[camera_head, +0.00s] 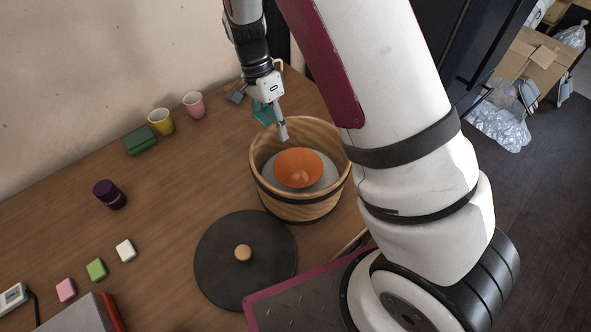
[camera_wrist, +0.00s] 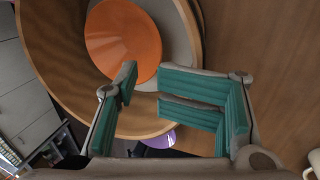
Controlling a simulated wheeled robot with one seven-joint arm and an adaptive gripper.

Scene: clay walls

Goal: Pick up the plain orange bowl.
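The plain orange bowl (camera_head: 299,168) sits inside a round wooden tub (camera_head: 300,209) with dark bands, on a pale grey round surface (camera_head: 326,182) in it. It also shows in the wrist view (camera_wrist: 124,40), beyond my left finger. My gripper (camera_head: 276,122) is over the tub's far left rim, above and behind the bowl. In the wrist view my gripper (camera_wrist: 165,100) has its teal-padded fingers spread apart with nothing held between them. The fingers appear apart from the bowl.
A black round lid (camera_head: 222,272) with a wooden knob lies in front of the tub. A yellow cup (camera_head: 160,121), a pink cup (camera_head: 194,104) and a green box (camera_head: 141,139) stand at the back. A dark purple jar (camera_head: 109,194) is at the left.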

